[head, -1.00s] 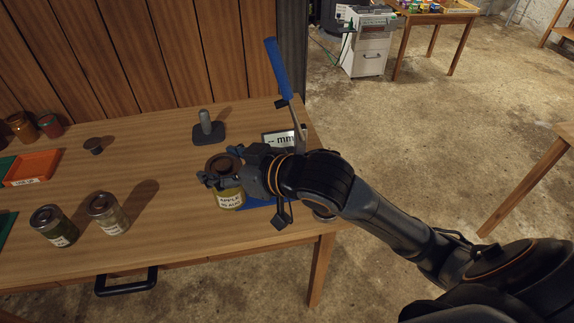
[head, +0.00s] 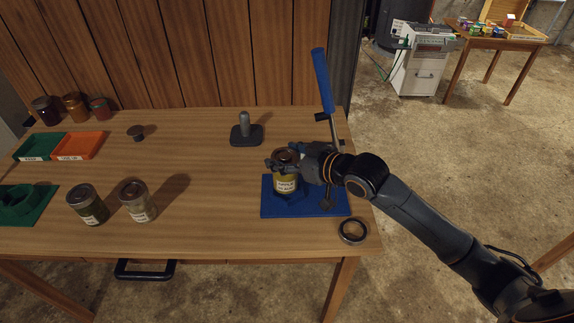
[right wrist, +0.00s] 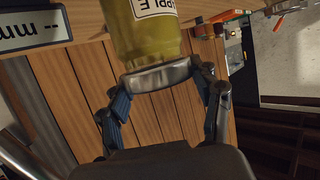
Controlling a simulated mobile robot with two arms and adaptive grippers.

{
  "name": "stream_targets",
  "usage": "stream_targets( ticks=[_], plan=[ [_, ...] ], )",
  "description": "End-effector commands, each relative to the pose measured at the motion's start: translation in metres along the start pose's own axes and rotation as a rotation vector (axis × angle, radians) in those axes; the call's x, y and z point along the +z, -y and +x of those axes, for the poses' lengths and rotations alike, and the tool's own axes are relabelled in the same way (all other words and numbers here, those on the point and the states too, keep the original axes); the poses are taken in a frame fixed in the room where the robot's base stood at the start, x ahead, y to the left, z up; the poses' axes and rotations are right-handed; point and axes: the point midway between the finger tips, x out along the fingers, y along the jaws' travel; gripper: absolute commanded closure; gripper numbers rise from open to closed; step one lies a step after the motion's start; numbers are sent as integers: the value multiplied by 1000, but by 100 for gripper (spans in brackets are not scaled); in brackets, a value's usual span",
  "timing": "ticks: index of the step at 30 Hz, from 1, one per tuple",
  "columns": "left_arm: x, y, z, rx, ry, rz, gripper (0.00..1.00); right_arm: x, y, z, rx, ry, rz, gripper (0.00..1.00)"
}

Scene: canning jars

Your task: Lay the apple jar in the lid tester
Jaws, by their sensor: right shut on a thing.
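The apple jar (head: 285,184), yellow-green with a white label and metal lid, is upright in my right gripper (head: 284,163). The gripper is shut on it around the lid. In the head view the jar overlaps the blue base of the lid tester (head: 333,205); I cannot tell whether it touches. The tester's lever with its blue handle (head: 321,80) stands up behind my gripper. In the right wrist view the jar (right wrist: 150,35) hangs between the fingers (right wrist: 165,97), its label partly cut off, with the "-- mm" display (right wrist: 32,24) beside it. My left gripper is out of view.
Two lidded jars (head: 87,204) (head: 137,201) stand at the table's left front. A dark stand with a grey post (head: 245,131) is behind the tester. A dark ring (head: 352,231) lies at the front right. Green (head: 40,147) and orange (head: 82,146) trays sit at the left. The table's middle is clear.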

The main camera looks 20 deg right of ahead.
Motion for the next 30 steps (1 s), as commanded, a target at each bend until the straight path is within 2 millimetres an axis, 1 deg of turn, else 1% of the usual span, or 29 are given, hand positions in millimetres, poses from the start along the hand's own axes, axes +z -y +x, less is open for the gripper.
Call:
stream_targets(
  ticks=[5,9,12,23,24,26,27,30],
  plan=[
    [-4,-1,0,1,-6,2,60,7,-9,8,3,-4,-1,99],
    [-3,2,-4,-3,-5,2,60,26,-8,16,0,-2,2,99],
    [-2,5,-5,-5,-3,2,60,33,-8,19,0,-4,-1,99],
    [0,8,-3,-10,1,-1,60,37,-8,20,1,-6,-1,99],
    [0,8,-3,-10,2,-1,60,40,-8,21,0,-1,-1,34],
    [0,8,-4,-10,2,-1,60,39,-8,20,0,-2,-1,22],
    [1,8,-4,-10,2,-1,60,39,-8,20,0,-1,-1,14],
    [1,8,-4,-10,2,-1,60,39,-8,20,0,-1,-1,13]
  ],
)
